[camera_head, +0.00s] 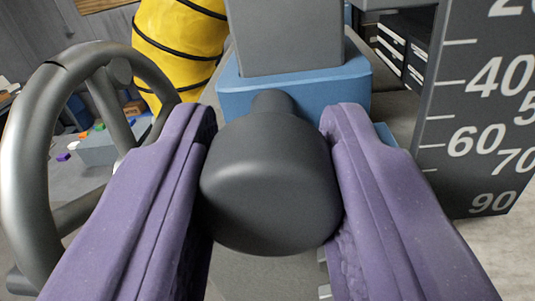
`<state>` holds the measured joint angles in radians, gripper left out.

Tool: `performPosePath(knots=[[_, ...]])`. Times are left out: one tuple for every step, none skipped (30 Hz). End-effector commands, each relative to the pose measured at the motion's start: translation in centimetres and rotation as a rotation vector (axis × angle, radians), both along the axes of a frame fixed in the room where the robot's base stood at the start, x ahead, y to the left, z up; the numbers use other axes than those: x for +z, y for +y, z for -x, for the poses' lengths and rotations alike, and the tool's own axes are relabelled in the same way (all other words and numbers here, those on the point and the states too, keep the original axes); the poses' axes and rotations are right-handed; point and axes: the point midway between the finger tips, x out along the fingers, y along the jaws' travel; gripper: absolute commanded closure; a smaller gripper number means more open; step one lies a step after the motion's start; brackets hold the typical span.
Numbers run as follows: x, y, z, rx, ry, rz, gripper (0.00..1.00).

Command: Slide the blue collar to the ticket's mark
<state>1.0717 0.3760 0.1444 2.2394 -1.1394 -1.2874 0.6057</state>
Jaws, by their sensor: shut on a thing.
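The blue collar (236,98) sits around a grey upright post (290,38) at the top middle. A dark grey rounded knob (270,185) sticks out from the collar toward me on a short stem. My gripper (272,140) has purple fingers, one on each side of the knob, and is shut on it. A dark scale plate (462,130) with white marks and numbers, among them 40, 60, 70 and 90, stands to the right of the collar. No ticket shows in this view. I cannot tell which mark the collar is level with.
A grey handwheel (28,165) stands close on the left, near my left finger. A yellow ribbed hose (180,45) rises behind it. Small coloured blocks lie far back at left. Dark drawers (392,50) stand behind the post at right.

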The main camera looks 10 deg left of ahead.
Motion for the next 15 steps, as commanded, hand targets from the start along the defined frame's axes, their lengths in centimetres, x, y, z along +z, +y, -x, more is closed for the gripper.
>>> performPosePath(knots=[[-0.68, -0.01, 0.11, -0.002, 0.011, -0.003, 1.00], [-0.61, -0.01, 0.12, -0.002, 0.011, -0.003, 1.00], [-0.55, -0.01, 0.14, -0.002, 0.012, -0.004, 1.00], [-0.55, 0.00, 0.15, -0.002, 0.013, -0.003, 1.00], [-0.57, 0.00, 0.15, -0.002, 0.013, -0.003, 1.00], [-0.59, 0.00, 0.16, -0.003, 0.014, -0.004, 1.00], [-0.59, 0.00, 0.16, -0.003, 0.014, -0.004, 1.00], [-0.61, 0.00, 0.17, -0.003, 0.015, -0.004, 0.60], [-0.61, 0.00, 0.17, -0.003, 0.015, -0.005, 0.51], [-0.59, 0.00, 0.17, -0.003, 0.014, -0.004, 0.44], [-0.56, 0.00, 0.16, -0.003, 0.014, -0.004, 0.39], [-0.53, -0.01, 0.15, -0.003, 0.013, -0.003, 0.39], [-0.49, 0.00, 0.14, -0.002, 0.012, -0.004, 0.39], [-0.47, 0.00, 0.13, -0.002, 0.012, -0.004, 0.39], [-0.45, -0.01, 0.13, -0.002, 0.011, -0.003, 0.39]])
